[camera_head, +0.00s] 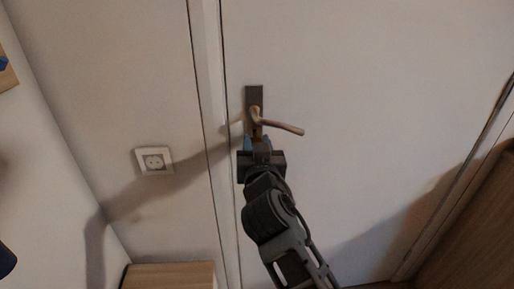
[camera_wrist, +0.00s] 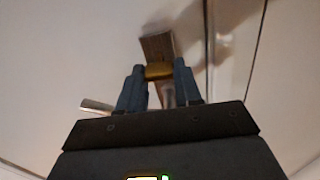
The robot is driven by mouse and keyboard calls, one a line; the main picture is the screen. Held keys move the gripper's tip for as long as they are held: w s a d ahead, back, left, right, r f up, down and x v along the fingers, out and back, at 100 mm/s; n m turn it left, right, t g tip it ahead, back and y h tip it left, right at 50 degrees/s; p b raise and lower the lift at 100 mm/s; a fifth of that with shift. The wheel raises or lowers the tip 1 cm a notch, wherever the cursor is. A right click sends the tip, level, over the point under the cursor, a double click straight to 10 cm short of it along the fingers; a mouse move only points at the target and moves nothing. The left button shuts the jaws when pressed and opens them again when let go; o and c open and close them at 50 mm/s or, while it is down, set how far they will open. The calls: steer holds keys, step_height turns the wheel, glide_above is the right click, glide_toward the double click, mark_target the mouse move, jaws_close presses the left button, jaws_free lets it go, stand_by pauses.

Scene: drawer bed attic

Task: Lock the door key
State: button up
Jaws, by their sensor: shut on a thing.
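The white door (camera_head: 370,110) is flush with its frame in the head view. It carries a dark lock plate (camera_head: 254,95) with a bronze lever handle (camera_head: 280,124) pointing right and slightly down. My gripper (camera_head: 259,140) is at the lower part of the plate, just below the lever. In the wrist view my gripper (camera_wrist: 160,80) has its two blue-grey fingers shut on the brass-coloured key (camera_wrist: 158,71), in front of the plate (camera_wrist: 157,45). The lever (camera_wrist: 97,106) shows at the left there. The keyhole is hidden behind the key and fingers.
A white wall socket (camera_head: 154,160) is on the wall left of the door. A wooden cabinet top (camera_head: 170,275) is at the lower left. A brown wooden panel (camera_head: 465,240) stands at the lower right. The door face right of the lever is clear.

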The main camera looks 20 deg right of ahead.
steer(key=shift+n, duration=0.4)
steer(key=o, duration=1)
steer(key=shift+o, duration=0.2)
steer(key=b+v, duration=0.1)
steer(key=v, duration=0.7)
steer(key=shift+w, duration=0.1)
